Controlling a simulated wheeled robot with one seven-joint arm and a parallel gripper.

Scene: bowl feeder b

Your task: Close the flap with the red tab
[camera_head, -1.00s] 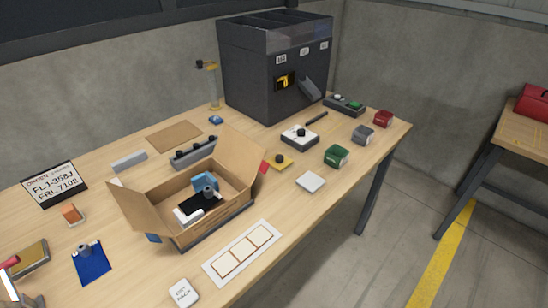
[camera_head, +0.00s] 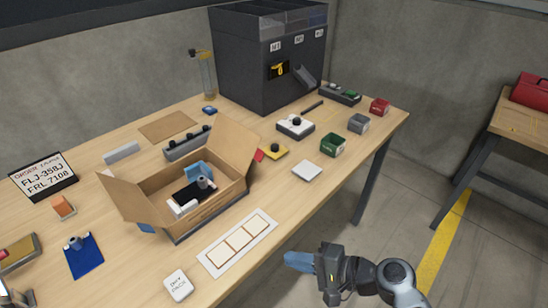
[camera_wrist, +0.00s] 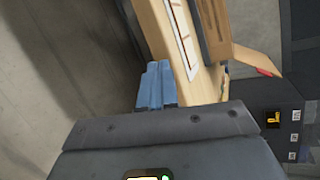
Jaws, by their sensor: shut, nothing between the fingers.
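An open cardboard box (camera_head: 205,213) stands on the table with its flaps up and spread; small items lie inside it. The red tab (camera_head: 259,156) shows at the edge of the box's right-hand flap (camera_head: 234,150). In the wrist view the red tab (camera_wrist: 264,72) is small, at the end of a flap. My gripper (camera_head: 288,260) is off the table's front edge, to the right of and apart from the box. Its blue fingers are together and empty; they also show in the wrist view (camera_wrist: 156,86).
A dark bin unit (camera_head: 268,75) stands at the back. A white card with square frames (camera_head: 237,243) lies in front of the box. A white tile (camera_head: 307,171), a yellow block (camera_head: 274,152) and a green box (camera_head: 333,145) lie to its right. Free floor lies beyond the front edge.

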